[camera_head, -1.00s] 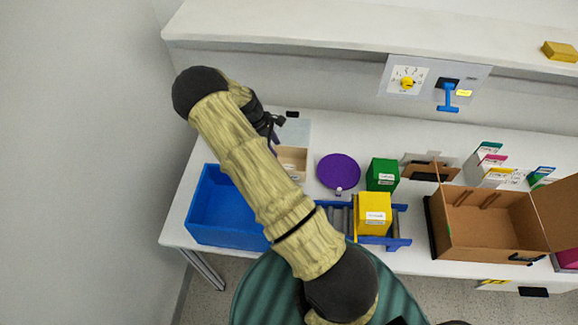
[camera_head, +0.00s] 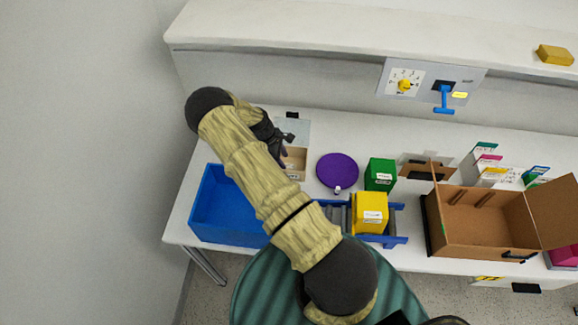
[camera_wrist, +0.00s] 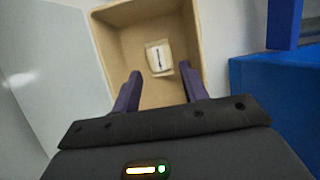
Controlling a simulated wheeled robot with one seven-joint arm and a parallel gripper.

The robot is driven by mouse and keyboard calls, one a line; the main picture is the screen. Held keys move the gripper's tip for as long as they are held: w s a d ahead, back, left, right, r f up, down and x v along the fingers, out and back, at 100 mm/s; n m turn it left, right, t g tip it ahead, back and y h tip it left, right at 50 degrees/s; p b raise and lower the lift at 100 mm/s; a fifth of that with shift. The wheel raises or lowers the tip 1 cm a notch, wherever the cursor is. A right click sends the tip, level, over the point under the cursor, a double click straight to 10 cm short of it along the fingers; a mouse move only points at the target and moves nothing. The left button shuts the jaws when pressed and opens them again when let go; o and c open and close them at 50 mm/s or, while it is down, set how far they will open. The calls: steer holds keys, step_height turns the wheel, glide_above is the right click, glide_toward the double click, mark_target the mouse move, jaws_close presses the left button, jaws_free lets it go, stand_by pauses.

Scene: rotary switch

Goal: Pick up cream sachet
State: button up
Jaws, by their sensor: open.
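The cream sachet (camera_wrist: 159,58) is a small pale packet with a dark stripe. In the wrist view it lies inside a shallow light-wood box (camera_wrist: 113,43), near the middle of its floor. My gripper (camera_wrist: 163,84) is open and empty, its two dark fingers apart over the near part of the box, with the sachet beyond the fingertips. In the head view the wooden box (camera_head: 297,163) is partly hidden by my arm, and the sachet does not show there.
A blue bin (camera_head: 203,207) stands left of my arm. It shows at the right in the wrist view (camera_wrist: 283,92). A purple disc (camera_head: 337,170), green box (camera_head: 380,174), yellow box (camera_head: 369,213) and open cardboard box (camera_head: 470,218) stand to the right. A wall panel (camera_head: 425,80) has a knob and blue lever.

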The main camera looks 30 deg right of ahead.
mark_target(288, 166)
steer(key=shift+p+x, duration=0.7)
steer(key=shift+x, duration=1.1)
steer(key=shift+c, duration=0.4)
steer(key=c, duration=0.7)
